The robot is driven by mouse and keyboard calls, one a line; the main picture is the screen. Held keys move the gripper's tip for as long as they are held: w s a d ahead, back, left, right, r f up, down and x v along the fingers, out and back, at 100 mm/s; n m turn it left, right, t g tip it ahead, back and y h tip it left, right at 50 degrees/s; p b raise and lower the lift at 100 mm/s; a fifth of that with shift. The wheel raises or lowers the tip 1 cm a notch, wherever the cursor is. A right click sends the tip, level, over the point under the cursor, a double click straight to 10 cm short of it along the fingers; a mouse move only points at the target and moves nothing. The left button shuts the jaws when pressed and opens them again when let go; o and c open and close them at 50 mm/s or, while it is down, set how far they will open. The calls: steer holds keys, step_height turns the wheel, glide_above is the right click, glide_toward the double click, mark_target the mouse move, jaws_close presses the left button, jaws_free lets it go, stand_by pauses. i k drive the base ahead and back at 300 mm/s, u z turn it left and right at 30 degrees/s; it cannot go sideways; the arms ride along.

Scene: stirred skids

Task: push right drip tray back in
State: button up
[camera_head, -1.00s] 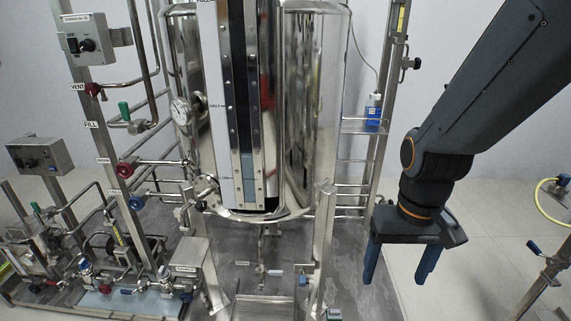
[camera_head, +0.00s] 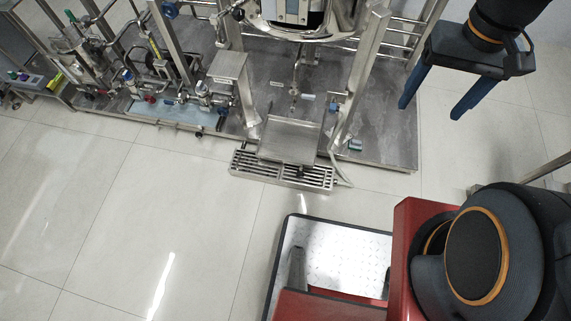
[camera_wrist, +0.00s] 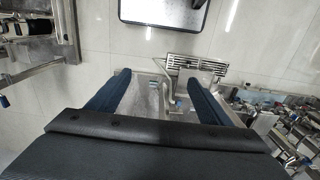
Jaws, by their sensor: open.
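The right drip tray (camera_head: 290,141) is a flat steel tray in front of the tank, between two steel legs. Its front end reaches out over a slotted grate (camera_head: 283,170), with a small dark part at its front right. My gripper (camera_head: 430,110) is at the upper right in the head view, open and empty, with two blue fingers pointing down. It is to the right of the tray and apart from it. In the wrist view the open fingers (camera_wrist: 158,78) show with nothing held; the grate (camera_wrist: 197,67) lies ahead of the right finger, and the tray is hard to make out.
The skid base (camera_head: 390,140) carries pipes, valves and a steel box (camera_head: 228,66) left of the tray. A steel leg (camera_head: 362,75) stands between tray and gripper. My red base (camera_head: 412,235) is at the lower right. The tiled floor (camera_head: 180,200) in front is clear.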

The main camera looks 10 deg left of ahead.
mark_target(283, 140)
steer(key=z, duration=0.45)
steer(key=k, duration=0.85)
steer(key=u, duration=0.5)
